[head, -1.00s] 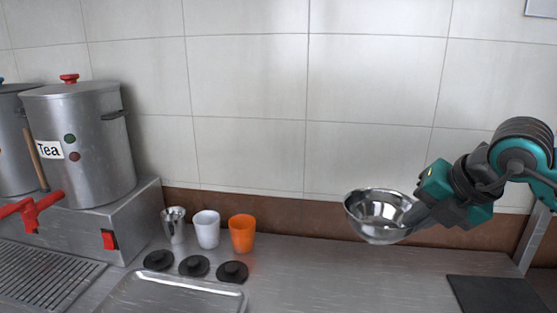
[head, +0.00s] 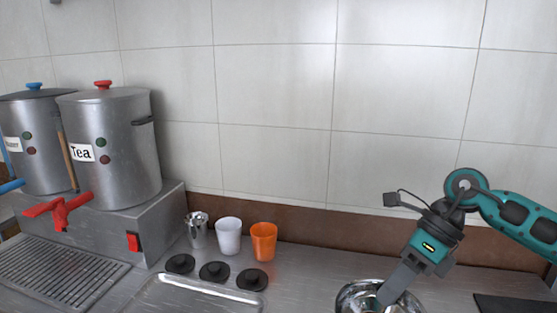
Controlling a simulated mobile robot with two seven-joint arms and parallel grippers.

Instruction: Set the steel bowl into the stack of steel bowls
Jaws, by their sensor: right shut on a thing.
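The steel bowl (head: 352,297) is at the bottom edge of the head view, right of centre, and is cut off by the frame. My right gripper (head: 390,294) reaches down to it from the upper right and is shut on it. The fingertips overlap the bowl's inside and near side, so the exact grip is partly hidden. I cannot tell whether the bowl touches anything below it. No separate stack of steel bowls can be made out. My left gripper is not in view.
A steel cup (head: 197,232), a white cup (head: 229,238) and an orange cup (head: 263,241) stand left of the bowl, behind black lids (head: 214,271) and a metal tray (head: 205,295). The tea stockpot (head: 118,150) stands at the left. A dark mat (head: 515,306) lies at the right.

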